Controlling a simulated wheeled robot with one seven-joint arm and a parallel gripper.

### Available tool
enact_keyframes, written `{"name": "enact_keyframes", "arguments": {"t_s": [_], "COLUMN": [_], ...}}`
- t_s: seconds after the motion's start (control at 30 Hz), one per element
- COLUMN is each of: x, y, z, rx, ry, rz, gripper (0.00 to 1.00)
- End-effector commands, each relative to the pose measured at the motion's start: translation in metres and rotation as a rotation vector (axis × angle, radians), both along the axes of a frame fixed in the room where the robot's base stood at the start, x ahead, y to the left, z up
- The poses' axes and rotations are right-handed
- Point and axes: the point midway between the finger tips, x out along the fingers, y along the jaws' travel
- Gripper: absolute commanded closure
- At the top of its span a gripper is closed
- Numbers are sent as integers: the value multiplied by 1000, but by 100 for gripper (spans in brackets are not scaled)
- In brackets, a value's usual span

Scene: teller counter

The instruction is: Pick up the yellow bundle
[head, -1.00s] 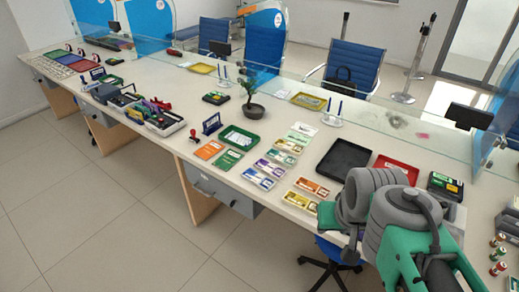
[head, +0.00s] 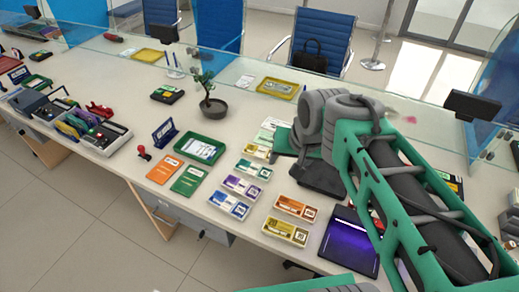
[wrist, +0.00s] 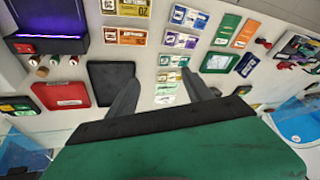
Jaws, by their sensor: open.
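A yellow banknote bundle (head: 285,232) lies flat on the counter near its front edge, in front of an orange bundle (head: 297,206). In the wrist view this yellow bundle (wrist: 125,7) is at the top edge, beyond the orange one. Another yellowish bundle (head: 257,150) lies farther back in the neighbouring column, behind a green one. My gripper (wrist: 160,95) is open and empty, its two dark fingers spread above the counter near the back of that column. In the head view my arm hides the fingers.
Purple (head: 243,186) and blue (head: 229,204) bundles lie left of the orange one. A black tray (wrist: 110,82) and a red tray (wrist: 60,93) are beside my gripper. A purple-lit device (head: 350,240) stands right of the yellow bundle. A potted bonsai (head: 213,107) stands behind.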

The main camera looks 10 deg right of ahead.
Motion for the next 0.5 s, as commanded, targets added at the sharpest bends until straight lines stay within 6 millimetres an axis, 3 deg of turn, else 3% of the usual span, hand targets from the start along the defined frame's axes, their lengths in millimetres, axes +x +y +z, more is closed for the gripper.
{"name": "enact_keyframes", "arguments": {"t_s": [0.03,0.1,0.23,0.3,0.5], "x": [28,70,142,177,250], "y": [0,2,-1,-6,-31], "z": [-16,-26,-55,-76,-154], "rx": [69,191,432,567,964], "ry": [12,20,66,109,311], "rz": [-77,-199,-425,-545,-883], "gripper": [36,30,20,20,20]}}
